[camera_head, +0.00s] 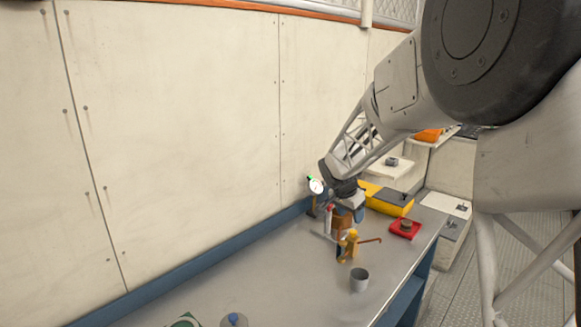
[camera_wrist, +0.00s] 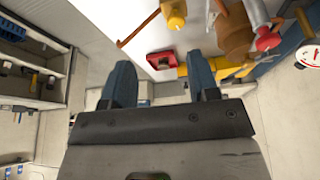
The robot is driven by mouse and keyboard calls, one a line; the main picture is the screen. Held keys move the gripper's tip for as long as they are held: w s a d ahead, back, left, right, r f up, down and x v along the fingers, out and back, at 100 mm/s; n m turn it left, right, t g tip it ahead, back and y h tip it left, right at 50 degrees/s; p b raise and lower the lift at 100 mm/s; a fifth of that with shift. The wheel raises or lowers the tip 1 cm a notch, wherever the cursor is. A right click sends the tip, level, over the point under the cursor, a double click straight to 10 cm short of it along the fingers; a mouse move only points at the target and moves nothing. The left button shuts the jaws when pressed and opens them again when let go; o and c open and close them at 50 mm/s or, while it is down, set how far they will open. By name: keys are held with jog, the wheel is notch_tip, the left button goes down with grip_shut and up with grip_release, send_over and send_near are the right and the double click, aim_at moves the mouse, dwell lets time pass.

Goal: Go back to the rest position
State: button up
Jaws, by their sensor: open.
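My gripper (camera_head: 357,212) hangs over the far part of the workbench, close to the cluster of items there. In the wrist view its two blue fingers (camera_wrist: 159,72) stand well apart with nothing between them. An orange-yellow tool with a thin crank-like arm (camera_head: 348,245) stands on the bench just in front of the gripper. A red-topped item (camera_head: 329,216) and a brown object (camera_head: 341,222) are beside it, partly hidden by the gripper and each other.
A grey cup (camera_head: 359,281) stands nearer on the bench (camera_head: 270,275). A red tray (camera_head: 413,235) with a small item and a yellow case (camera_head: 385,205) lie to the right. A round white dial (camera_head: 316,186) is near the wall. The bench's left middle is clear.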

jog(key=s+a+r+n+y, duration=0.1)
jog(key=s+r+n, duration=0.3)
jog(key=s, duration=0.9)
jog(key=s+r+n+y, duration=0.1)
jog(key=s+r, duration=0.5)
jog(key=s, duration=0.7)
jog(key=s+a+f+n, duration=0.1)
jog(key=s+n, duration=0.1)
jog(key=s, duration=0.8)
jog(key=s+a+f+n+y, duration=0.1)
jog(key=s+n, duration=0.2)
jog(key=s, duration=0.8)
jog(key=shift+a+f+y, duration=0.2)
jog(key=shift+a+y, duration=0.1)
